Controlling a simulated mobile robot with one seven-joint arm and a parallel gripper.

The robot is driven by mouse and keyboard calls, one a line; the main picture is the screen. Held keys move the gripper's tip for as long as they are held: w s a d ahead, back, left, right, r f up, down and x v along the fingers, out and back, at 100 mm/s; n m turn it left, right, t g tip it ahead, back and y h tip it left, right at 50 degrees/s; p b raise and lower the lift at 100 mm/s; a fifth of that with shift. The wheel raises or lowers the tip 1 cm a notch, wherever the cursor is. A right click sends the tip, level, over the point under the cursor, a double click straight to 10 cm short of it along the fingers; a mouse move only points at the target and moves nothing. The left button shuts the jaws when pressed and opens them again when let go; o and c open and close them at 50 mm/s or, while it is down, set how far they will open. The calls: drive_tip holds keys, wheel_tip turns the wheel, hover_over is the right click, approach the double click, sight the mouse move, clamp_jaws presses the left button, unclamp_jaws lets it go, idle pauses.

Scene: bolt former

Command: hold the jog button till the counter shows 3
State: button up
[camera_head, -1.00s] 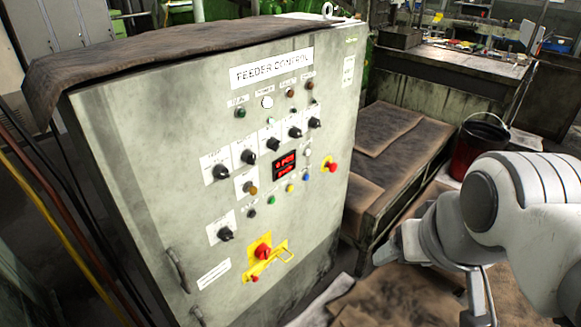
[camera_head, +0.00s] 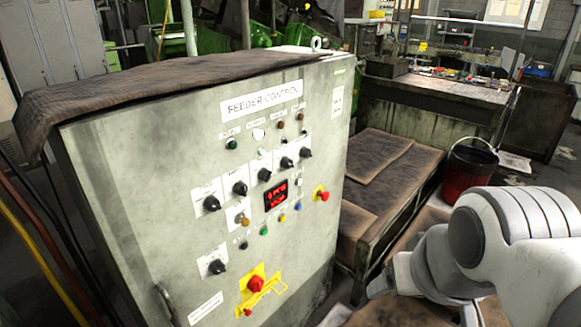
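The grey feeder control cabinet (camera_head: 130,190) stands at the left and centre, its panel facing me. Its counter (camera_head: 276,194) is a small display with red digits, too small to read surely. Below it runs a slanting row of small buttons: a black one (camera_head: 243,245), a green one (camera_head: 264,231), a yellow one (camera_head: 282,218) and a blue one (camera_head: 298,206). Their labels are too small to read, so I cannot tell which is the jog button. My gripper (camera_head: 378,288) is at the lower right, apart from the panel. Its fingers are not clearly visible.
A red emergency button (camera_head: 322,195) sits right of the counter; a red switch on a yellow plate (camera_head: 262,290) is low on the panel. Several black knobs surround them. A low brown-covered bench (camera_head: 390,165) and a dark red bucket (camera_head: 470,170) stand to the right.

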clamp_jaws()
idle(0.5)
idle(1.4)
